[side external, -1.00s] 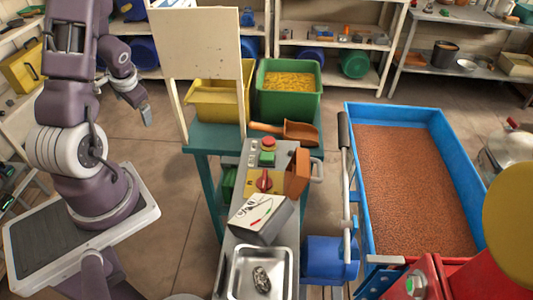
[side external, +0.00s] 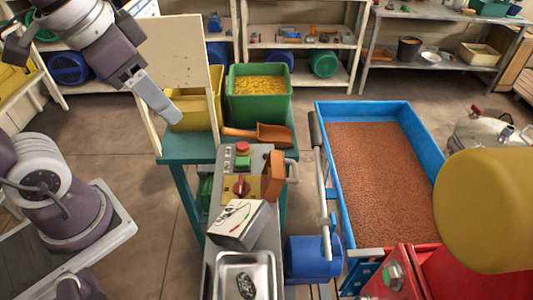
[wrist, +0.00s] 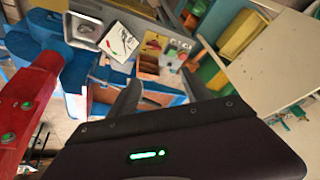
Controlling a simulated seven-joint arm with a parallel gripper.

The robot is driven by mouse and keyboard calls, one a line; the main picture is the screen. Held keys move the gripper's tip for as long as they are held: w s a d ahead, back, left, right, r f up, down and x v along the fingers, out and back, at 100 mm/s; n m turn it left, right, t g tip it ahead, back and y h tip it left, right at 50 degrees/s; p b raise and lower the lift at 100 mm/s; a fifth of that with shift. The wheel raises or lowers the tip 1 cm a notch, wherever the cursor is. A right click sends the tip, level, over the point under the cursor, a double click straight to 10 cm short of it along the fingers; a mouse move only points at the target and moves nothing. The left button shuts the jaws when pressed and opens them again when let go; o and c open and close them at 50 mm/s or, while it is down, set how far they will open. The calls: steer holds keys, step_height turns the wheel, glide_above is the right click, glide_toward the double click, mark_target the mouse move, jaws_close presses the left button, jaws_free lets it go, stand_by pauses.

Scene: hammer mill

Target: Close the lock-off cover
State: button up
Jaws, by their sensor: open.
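The lock-off cover looks to be the orange-brown flap (side external: 273,176) standing up, open, at the right edge of the yellow plate (side external: 229,192) on the grey control panel. The red rotary switch (side external: 241,186) on that plate is uncovered. The flap also shows in the wrist view (wrist: 148,65), beyond my fingers. My gripper (side external: 172,115) is open and empty, up and left of the panel, near the white board, apart from the flap. In the wrist view my two dark fingers (wrist: 163,85) are spread apart.
A tall white board (side external: 172,65) stands left of the panel. Yellow and green bins (side external: 258,100) and a scoop (side external: 262,133) sit behind it. A box with a printed face (side external: 238,222) and a metal tray (side external: 246,272) lie in front. A lever (side external: 322,180) stands at the right.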

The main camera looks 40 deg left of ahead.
steer(key=w+d+m, duration=0.1)
steer(key=w, duration=0.2)
steer(key=w+d+f+m+g, duration=0.1)
steer(key=w, duration=0.2)
steer(key=w+d+f+m+g, duration=0.1)
steer(key=w, duration=0.3)
steer(key=shift+w+d, duration=0.1)
steer(key=shift+d, duration=0.2)
steer(key=c, duration=0.7)
steer(key=w+d+f+m, duration=0.1)
steer(key=w+f, duration=0.1)
steer(key=w+d+f+m+g, duration=0.1)
steer(key=w+f, duration=0.1)
steer(key=w, duration=0.1)
steer(key=w+d+f+m, duration=0.1)
steer(key=w+d+f, duration=0.1)
steer(key=shift+w+d, duration=0.1)
steer(key=shift+w, duration=0.05)
jaws_close()
steer(key=m+g, duration=0.1)
glide_toward(291, 160)
step_height(291, 160, down, 6)
steer(key=s+d, duration=0.2)
steer(key=shift+d+f+h, duration=0.1)
steer(key=shift+f+h, duration=0.05)
steer(key=shift+h, duration=0.15)
